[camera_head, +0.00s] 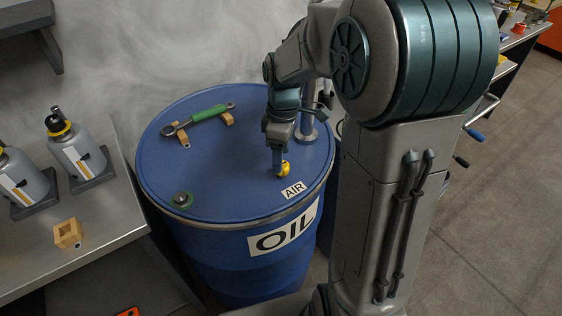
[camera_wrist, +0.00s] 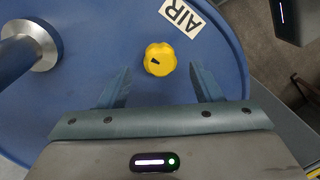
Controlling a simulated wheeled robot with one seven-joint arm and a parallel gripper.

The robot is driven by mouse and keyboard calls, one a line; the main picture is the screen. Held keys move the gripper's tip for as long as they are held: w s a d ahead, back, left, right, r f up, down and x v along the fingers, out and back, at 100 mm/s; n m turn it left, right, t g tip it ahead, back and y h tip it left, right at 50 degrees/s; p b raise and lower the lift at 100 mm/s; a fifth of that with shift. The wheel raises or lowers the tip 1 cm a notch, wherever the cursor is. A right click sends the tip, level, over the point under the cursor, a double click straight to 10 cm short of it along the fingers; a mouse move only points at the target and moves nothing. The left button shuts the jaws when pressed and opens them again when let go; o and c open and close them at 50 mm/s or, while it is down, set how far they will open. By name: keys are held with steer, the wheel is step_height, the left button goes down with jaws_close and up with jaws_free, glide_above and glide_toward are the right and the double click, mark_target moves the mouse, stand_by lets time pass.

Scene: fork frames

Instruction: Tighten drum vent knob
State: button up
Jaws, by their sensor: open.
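The yellow vent knob (camera_head: 284,168) sits on the blue oil drum's lid (camera_head: 235,165), beside the AIR label (camera_head: 292,190). In the wrist view the lobed knob (camera_wrist: 160,59) has a dark mark on its top and lies between and slightly beyond my fingertips. My gripper (camera_head: 279,165) points down at the knob; in the head view a finger covers part of it. In the wrist view my gripper (camera_wrist: 161,80) is open, with a visible gap between each finger and the knob.
A green-handled wrench (camera_head: 208,115) rests on wooden blocks on the lid. A metal post (camera_head: 308,125) rises behind my gripper. Bottles (camera_head: 77,148) and a wooden block (camera_head: 68,233) stand on the left bench.

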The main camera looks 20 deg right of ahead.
mark_target(286, 166)
steer(key=shift+s+a+f, duration=0.1)
steer(key=shift+s+f, duration=0.05)
steer(key=shift+f, duration=1.35)
steer(key=shift+c, duration=0.3)
steer(key=c, duration=0.9)
steer(key=shift+c, duration=0.2)
steer(key=shift+m, duration=0.3)
